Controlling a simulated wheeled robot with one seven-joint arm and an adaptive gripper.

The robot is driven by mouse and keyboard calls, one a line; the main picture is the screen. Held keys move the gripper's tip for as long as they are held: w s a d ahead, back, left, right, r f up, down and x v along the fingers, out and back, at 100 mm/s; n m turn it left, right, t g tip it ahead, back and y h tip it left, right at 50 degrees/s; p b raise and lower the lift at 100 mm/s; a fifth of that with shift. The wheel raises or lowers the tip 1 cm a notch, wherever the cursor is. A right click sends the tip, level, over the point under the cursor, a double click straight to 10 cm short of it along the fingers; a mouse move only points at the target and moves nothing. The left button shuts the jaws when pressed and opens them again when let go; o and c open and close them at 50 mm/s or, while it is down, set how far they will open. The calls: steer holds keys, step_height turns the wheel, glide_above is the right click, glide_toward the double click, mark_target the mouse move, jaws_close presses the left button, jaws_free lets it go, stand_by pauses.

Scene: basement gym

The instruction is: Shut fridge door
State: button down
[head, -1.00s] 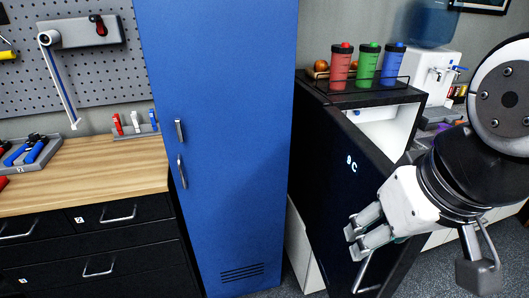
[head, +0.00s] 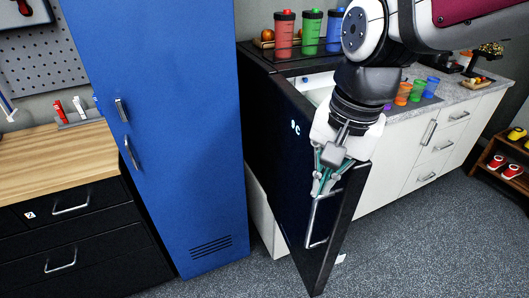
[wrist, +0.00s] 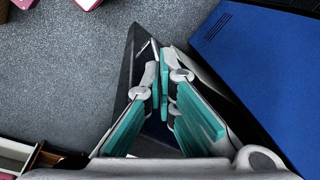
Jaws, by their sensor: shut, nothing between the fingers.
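The small black fridge (head: 258,105) stands right of the blue locker. Its dark door (head: 300,165) is swung open, with a gap to the pale interior (head: 318,84) at the top. A grey vertical bar handle (head: 313,218) is on the door's outer face. My gripper (head: 322,188) points down in front of the door near the top of the handle. Its teal-padded fingers are shut and empty. In the wrist view my gripper (wrist: 164,105) has a dark panel, apparently the door (wrist: 146,52), just beyond its fingers. Whether they touch the door or handle is unclear.
The blue locker (head: 165,130) stands close left of the fridge. Red, green and blue bottles (head: 312,32) stand on the fridge top. A white cabinet counter (head: 420,150) runs to the right. The grey floor (head: 420,245) right of the door is clear.

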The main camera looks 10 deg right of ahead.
steer(key=w+a+f+m+g+h+p, duration=0.1)
steer(key=w+a+f+m+g+h, duration=0.1)
steer(key=w+a+f+m, duration=0.45)
steer(key=w+a+f+m+g+h+p, duration=0.1)
steer(key=w+a+f+m+h, duration=0.25)
steer(key=f+m, duration=0.6)
steer(key=s+d+f, duration=0.3)
steer(key=d+f, duration=0.5)
steer(key=f, duration=0.2)
steer(key=shift+n+y, duration=0.35)
steer(key=shift+n, duration=0.05)
steer(key=shift+r, duration=0.1)
